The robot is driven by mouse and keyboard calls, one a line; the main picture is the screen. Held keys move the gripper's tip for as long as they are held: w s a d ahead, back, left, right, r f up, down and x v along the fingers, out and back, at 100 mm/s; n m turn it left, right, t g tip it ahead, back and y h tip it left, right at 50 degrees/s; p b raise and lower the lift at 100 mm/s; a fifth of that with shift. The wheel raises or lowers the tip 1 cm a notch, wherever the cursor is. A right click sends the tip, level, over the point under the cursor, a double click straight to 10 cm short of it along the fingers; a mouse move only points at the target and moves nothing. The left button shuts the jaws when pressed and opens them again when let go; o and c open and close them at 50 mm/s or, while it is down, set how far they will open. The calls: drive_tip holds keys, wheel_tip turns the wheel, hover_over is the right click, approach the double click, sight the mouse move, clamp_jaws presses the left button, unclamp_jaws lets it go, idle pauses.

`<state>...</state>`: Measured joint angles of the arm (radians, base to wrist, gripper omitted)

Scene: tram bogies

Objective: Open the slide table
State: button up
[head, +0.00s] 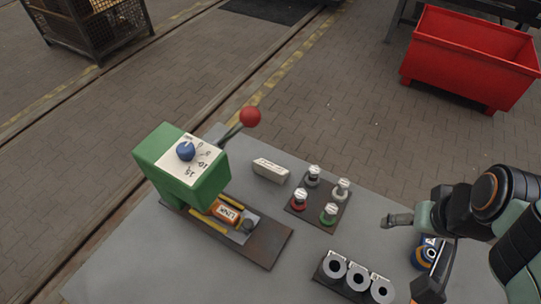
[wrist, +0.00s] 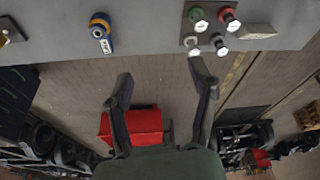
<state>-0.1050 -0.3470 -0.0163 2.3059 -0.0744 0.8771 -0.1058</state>
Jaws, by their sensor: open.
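In the head view a green press (head: 178,160) stands on the grey bench with a blue dial and a lever ending in a red ball (head: 250,117). Below it, a dark base plate (head: 268,243) carries two yellow rails and a grey slide table (head: 233,223) with a dark knob (head: 248,226). An orange block marked LINK (head: 226,210) sits on the slide table, partly under the press head. My gripper (head: 404,258) is open and empty at the bench's right side, well away from the slide table. Its two fingers also show in the wrist view (wrist: 160,68).
A tray with several coloured-ring pots (head: 329,205), a white block (head: 270,170) and a rack of grey rolls (head: 358,277) stand between my gripper and the press. A blue and yellow roll (head: 423,257) stands near my gripper. A red skip (head: 470,55) is on the floor behind.

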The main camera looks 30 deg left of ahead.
drive_tip(key=w+a+f+n, duration=0.2)
drive_tip(key=w+a+n, duration=0.1)
drive_tip(key=w+a, duration=0.45)
drive_tip(key=n+g+h, duration=0.1)
drive_tip(key=n+g, duration=0.2)
drive_tip(key=n, duration=0.4)
hover_over(249, 225)
wheel_tip(249, 225, down, 18)
drive_tip(key=shift+w+r, duration=0.1)
drive_tip(key=shift+r, duration=0.05)
drive_tip(key=shift+a+f, duration=0.15)
drive_tip(key=shift+f, duration=0.15)
wheel_tip(249, 225, down, 6)
drive_tip(key=shift+r, duration=0.1)
clamp_jaws()
